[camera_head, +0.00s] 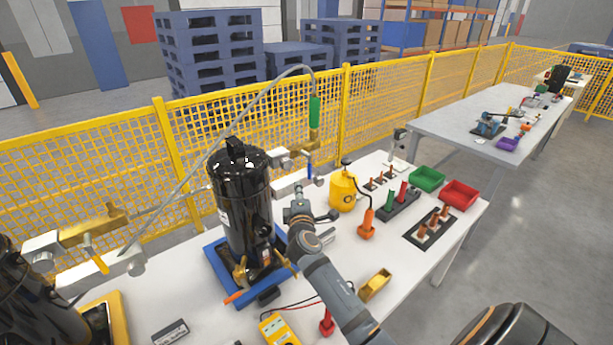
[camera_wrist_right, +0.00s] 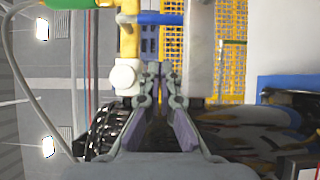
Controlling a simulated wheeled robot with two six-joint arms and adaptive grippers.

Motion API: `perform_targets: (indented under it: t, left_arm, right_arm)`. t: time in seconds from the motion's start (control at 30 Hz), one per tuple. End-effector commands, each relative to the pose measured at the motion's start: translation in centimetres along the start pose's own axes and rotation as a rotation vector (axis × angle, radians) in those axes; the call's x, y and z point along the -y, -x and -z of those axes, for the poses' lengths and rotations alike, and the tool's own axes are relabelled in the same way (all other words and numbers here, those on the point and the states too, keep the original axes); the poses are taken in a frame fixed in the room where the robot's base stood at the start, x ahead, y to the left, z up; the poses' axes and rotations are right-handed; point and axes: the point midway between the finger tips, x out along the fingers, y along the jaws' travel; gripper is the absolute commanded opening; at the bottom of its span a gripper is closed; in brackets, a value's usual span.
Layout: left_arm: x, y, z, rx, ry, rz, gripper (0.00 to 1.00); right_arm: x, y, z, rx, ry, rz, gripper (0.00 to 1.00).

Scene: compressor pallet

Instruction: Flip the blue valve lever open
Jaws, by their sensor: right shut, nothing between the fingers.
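The blue valve lever (camera_head: 309,171) hangs down beside the brass valve body at the end of the hose with the green sleeve (camera_head: 315,110). In the right wrist view the lever (camera_wrist_right: 160,18) runs sideways from the brass pipe (camera_wrist_right: 128,38), near the top edge. My right gripper (camera_head: 297,194) is below and a little left of the lever in the head view, next to the black compressor (camera_head: 240,200). In the wrist view its fingertips (camera_wrist_right: 158,70) are together and empty, with a visible gap to the lever. My left gripper is not in view.
The compressor stands on a blue pallet base (camera_head: 221,266). A yellow bottle (camera_head: 343,192), a green bin (camera_head: 427,178) and a red bin (camera_head: 459,194) stand to the right. A yellow multimeter (camera_head: 278,330) lies in front. A yellow mesh fence (camera_head: 270,120) runs behind the table.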

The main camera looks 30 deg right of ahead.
Motion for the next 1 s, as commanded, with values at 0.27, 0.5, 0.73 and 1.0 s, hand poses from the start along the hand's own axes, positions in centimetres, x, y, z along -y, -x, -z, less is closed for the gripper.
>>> perform_targets:
  t: [0.27,0.5,0.73,1.0]
  left_arm:
    - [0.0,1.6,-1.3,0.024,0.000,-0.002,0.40]
    - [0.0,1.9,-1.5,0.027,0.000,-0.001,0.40]
    - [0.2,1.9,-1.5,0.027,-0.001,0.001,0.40]
    - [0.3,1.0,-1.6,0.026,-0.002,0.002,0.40]
  right_arm:
    - [-0.3,-4.6,-1.6,0.001,0.004,-0.001,0.00]
    - [-0.1,-5.8,-2.8,0.000,0.000,-0.001,0.00]
    - [0.0,-5.8,-2.9,0.000,-0.001,0.000,0.00]
    - [0.4,-5.9,-3.0,-0.001,0.018,-0.013,0.00]
